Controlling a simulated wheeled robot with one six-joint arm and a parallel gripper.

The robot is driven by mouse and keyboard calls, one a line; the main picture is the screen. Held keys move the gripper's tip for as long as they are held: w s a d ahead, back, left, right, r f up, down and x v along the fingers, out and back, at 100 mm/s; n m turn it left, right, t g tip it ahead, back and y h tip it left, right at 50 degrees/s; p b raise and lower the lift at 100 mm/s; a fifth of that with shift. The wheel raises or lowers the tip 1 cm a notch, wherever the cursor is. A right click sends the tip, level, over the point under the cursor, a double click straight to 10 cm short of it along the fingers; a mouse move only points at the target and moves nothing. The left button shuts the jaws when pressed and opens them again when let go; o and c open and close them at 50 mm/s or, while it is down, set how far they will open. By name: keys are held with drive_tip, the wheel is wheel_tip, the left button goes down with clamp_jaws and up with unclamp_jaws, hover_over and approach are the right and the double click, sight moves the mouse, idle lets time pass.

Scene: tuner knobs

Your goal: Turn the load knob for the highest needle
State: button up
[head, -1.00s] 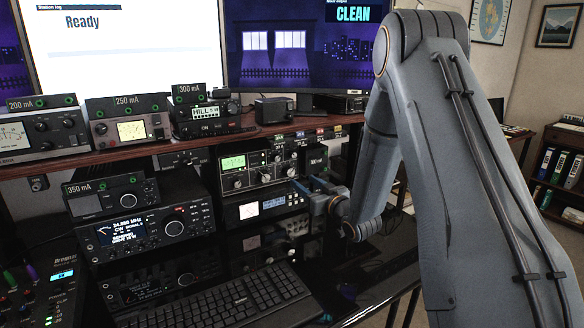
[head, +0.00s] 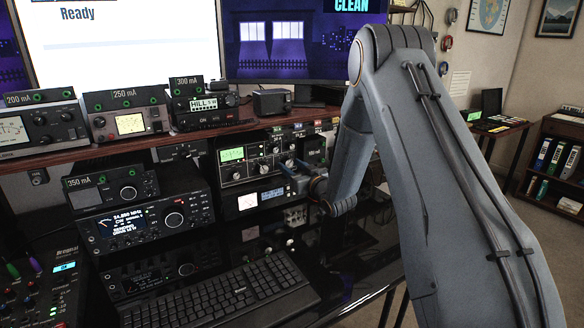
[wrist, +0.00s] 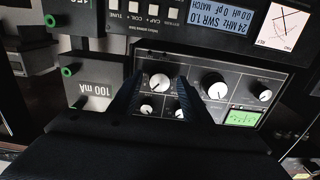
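The black tuner (head: 233,172) with a lit green meter sits under the wooden shelf in the head view. In the wrist view its panel (wrist: 200,62) appears upside down, with its green meter (wrist: 243,118) at lower right. A silver-capped knob (wrist: 159,82) stands between the two fingertips of my gripper (wrist: 160,80), with a visible gap on each side. My gripper is open. Another large knob (wrist: 214,86) is just right of the fingers, and small knobs (wrist: 147,111) show between the fingers, nearer me. I cannot read which is the load knob. In the head view my gripper (head: 290,170) is at the tuner's right part.
Below the tuner is a unit with a blue display (head: 272,195), reading SWR 1.0 in the wrist view (wrist: 217,29). A keyboard (head: 220,292) lies in front. A card marked 100 mA (wrist: 92,84) stands beside the tuner. Several radios with mA cards line the shelf.

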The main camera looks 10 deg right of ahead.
drive_tip(key=c, duration=0.9)
drive_tip(key=shift+m, duration=2.8)
drive_tip(key=o, duration=1.1)
drive_tip(key=shift+c, duration=0.2)
